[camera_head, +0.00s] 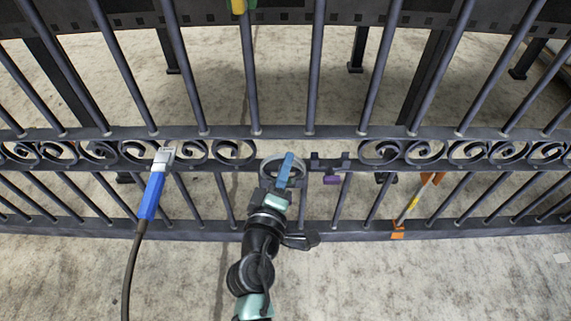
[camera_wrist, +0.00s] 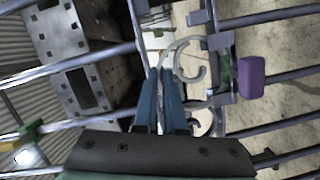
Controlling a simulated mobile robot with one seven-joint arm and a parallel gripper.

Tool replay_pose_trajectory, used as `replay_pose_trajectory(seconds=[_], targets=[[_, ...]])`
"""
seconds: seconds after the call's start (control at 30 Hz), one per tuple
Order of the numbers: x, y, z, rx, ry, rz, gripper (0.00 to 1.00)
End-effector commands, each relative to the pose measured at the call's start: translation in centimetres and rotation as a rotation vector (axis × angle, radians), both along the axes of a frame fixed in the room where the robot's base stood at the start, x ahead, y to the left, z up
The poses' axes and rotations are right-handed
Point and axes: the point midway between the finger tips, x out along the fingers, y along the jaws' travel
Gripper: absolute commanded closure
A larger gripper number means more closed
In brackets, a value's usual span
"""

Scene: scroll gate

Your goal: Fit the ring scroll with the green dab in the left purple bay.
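A pale grey ring scroll (camera_head: 270,166) is in the gap of the gate's scroll row, and its curl shows in the wrist view (camera_wrist: 203,72). My gripper (camera_head: 288,160) is at it, its blue fingers (camera_wrist: 160,74) close together with the tips at the scroll's rim. The scroll appears pinched, though the fingers partly hide the contact. A purple block (camera_head: 332,179) hangs below the bracketed bay just right of my gripper; it is also in the wrist view (camera_wrist: 252,77). A green patch (camera_wrist: 218,76) shows beside the bracket; I cannot tell whether it is on the scroll.
Gate bars and rails (camera_head: 380,131) surround the gap, with fixed scrolls (camera_head: 232,151) on both sides. An orange strap (camera_head: 418,199) and tag (camera_head: 397,235) are at right. Concrete floor lies in front.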

Motion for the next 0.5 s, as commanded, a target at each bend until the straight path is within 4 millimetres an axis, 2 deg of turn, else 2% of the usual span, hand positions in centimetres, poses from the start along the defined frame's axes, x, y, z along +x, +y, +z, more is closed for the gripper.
replay_pose_trajectory(seconds=[0.03, 0.17, 0.5], targets=[[-0.03, 0.0, -0.16, 0.001, 0.003, 0.0, 0.82], [-0.05, 0.02, -0.19, 0.001, 0.004, 0.0, 0.6], [-0.12, 0.12, -0.54, 0.001, 0.01, 0.002, 0.6]])
